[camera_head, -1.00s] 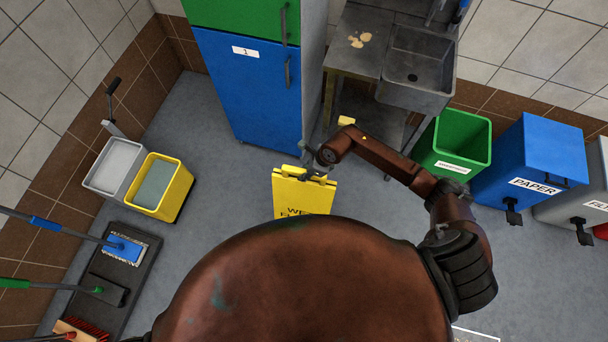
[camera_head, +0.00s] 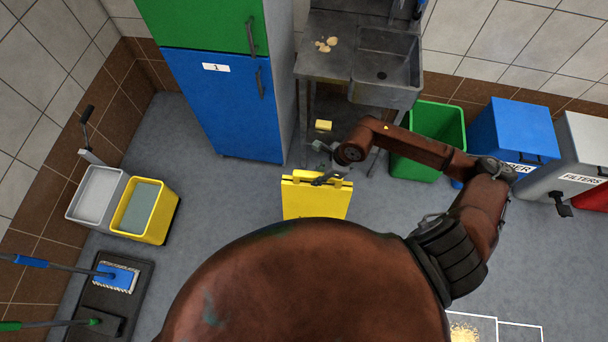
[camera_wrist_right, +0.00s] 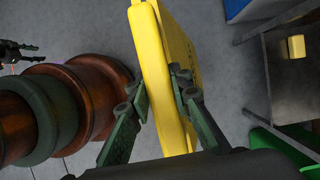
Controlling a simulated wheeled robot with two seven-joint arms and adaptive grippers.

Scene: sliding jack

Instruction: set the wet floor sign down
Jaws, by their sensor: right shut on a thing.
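The yellow wet floor sign (camera_head: 314,202) is folded and upright in front of the blue fridge in the head view. My brown body hides its lower part. My right gripper (camera_head: 328,178) is at its top edge. In the right wrist view, the green-grey fingers of this gripper (camera_wrist_right: 158,98) are shut on the sign (camera_wrist_right: 153,60), one on each side. Whether the sign touches the floor cannot be seen. My left gripper (camera_wrist_right: 27,51) shows small at the left edge of the wrist view, its fingers apart and empty. It is hidden in the head view.
A blue and green fridge (camera_head: 222,105) and a metal sink table (camera_head: 325,62) stand behind. A green bin (camera_head: 440,125) and blue bin (camera_head: 512,130) are at right, a yellow mop bucket (camera_head: 145,210) at left. A marked floor patch (camera_head: 472,328) is at lower right.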

